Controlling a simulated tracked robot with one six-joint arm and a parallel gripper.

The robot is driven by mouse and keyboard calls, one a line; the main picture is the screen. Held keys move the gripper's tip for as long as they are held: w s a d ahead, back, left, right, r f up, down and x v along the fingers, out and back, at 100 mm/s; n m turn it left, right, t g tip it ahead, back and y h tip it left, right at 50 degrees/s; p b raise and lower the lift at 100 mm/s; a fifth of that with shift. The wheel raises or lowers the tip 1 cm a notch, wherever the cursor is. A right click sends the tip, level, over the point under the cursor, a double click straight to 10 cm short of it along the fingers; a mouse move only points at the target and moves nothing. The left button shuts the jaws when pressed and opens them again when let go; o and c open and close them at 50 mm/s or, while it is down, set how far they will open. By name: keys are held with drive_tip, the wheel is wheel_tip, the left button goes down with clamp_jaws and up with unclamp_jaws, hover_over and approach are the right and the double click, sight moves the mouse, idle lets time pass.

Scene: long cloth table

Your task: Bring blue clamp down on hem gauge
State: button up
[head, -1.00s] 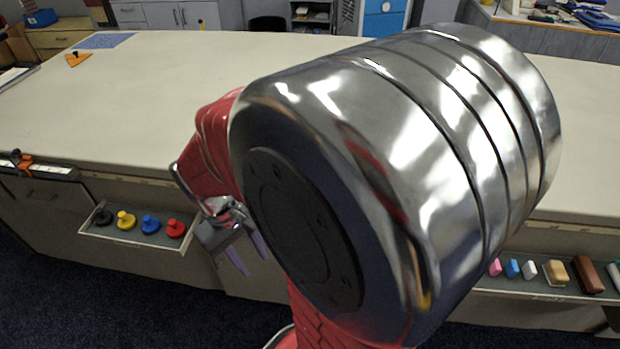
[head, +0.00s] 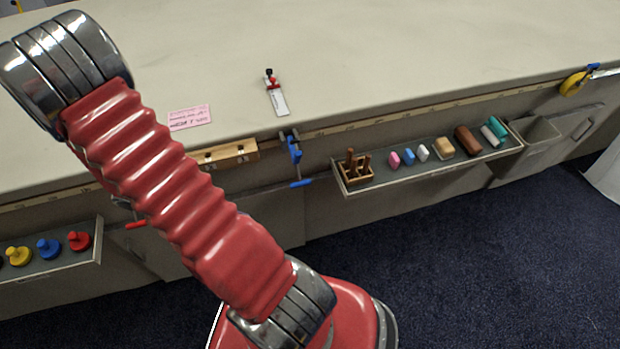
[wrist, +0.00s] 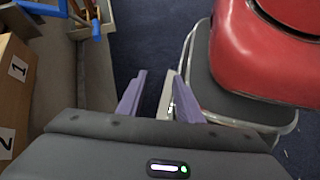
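The blue clamp (head: 294,158) is on the table's front edge in the head view, its bar hanging down in front. The hem gauge (head: 279,102), a small pale ruler with a red slider and black knob, lies on the tabletop behind the clamp, apart from it. Blue parts, probably the clamp (wrist: 44,7), show at the top left of the wrist view.
A numbered wooden block (head: 230,154) sits at the table edge left of the clamp; it also shows in the wrist view (wrist: 14,85). A pink note (head: 190,117) lies behind it. Trays of knobs (head: 50,262) and coloured blocks (head: 430,168) hang in front. The tabletop behind is clear.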

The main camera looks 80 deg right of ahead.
drive_tip(key=s+d+f+n+g+h, duration=0.3)
drive_tip(key=s+d+f+n+g, duration=0.15)
drive_tip(key=d, duration=0.25)
drive_tip(key=n+h, duration=0.2)
drive_tip(key=h, duration=0.2)
approach(302, 183)
drive_tip(key=w+f, duration=0.1)
drive_tip(key=shift+w+g, duration=0.2)
drive_tip(key=shift+g, duration=0.05)
drive_tip(key=x, duration=1.3)
drive_tip(key=shift+s+d+f, duration=0.1)
drive_tip(key=shift+s+d, duration=0.1)
drive_tip(key=shift+s, duration=0.2)
drive_tip(key=shift+c, duration=0.4)
clamp_jaws()
